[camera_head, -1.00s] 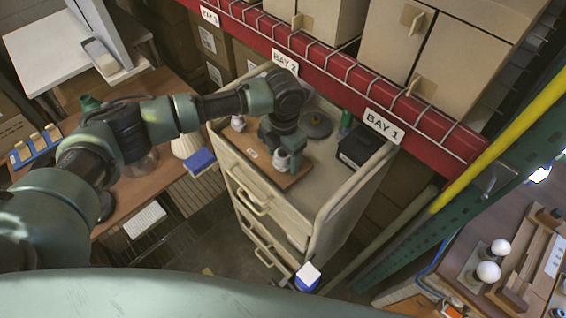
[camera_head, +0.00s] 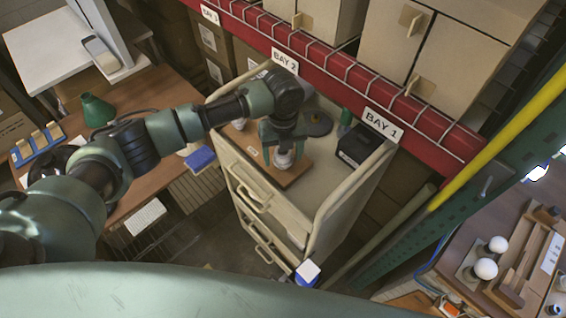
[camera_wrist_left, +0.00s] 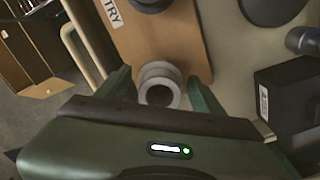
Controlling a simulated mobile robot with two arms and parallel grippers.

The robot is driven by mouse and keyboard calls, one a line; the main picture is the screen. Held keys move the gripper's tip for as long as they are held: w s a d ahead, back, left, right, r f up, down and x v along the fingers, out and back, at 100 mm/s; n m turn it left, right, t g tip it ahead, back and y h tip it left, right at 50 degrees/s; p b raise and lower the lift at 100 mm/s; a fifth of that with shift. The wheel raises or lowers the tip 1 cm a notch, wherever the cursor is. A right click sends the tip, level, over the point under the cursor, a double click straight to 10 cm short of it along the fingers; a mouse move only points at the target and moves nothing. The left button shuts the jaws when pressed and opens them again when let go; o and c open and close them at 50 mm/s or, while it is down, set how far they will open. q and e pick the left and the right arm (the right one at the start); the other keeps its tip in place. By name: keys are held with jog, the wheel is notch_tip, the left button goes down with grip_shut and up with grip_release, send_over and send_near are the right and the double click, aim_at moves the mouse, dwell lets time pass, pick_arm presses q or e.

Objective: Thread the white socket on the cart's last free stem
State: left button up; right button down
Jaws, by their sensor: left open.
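A white socket (camera_head: 284,161) is at the front right part of a brown board (camera_head: 293,178) on top of the cart (camera_head: 322,207). In the left wrist view the socket (camera_wrist_left: 160,84) shows as a pale ring with a grey centre, over the board (camera_wrist_left: 182,40). My left gripper (camera_head: 283,153) is open, its fingers on either side of the socket; in the wrist view a gap shows beside each finger. The stem under the socket is hidden, so I cannot tell how it is seated. Another whitish piece (camera_head: 239,124) stands at the board's far left. My right gripper is out of view.
A black box (camera_head: 358,146), a dark round base (camera_head: 317,124) and a green bottle-like piece (camera_head: 345,122) stand on the cart behind and right of the board. The cart has raised side walls. A red shelf beam (camera_head: 330,75) crosses above its back.

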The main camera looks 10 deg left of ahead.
pick_arm(q)
grip_shut()
jog(key=m, duration=0.3)
jog(key=shift+w+m, duration=0.1)
jog(key=shift+m, duration=0.3)
jog(key=m, duration=0.3)
jog(key=shift+d, duration=0.1)
jog(key=shift+m+b, duration=0.4)
jog(key=shift+m, duration=0.5)
jog(key=shift+o, duration=1)
grip_release()
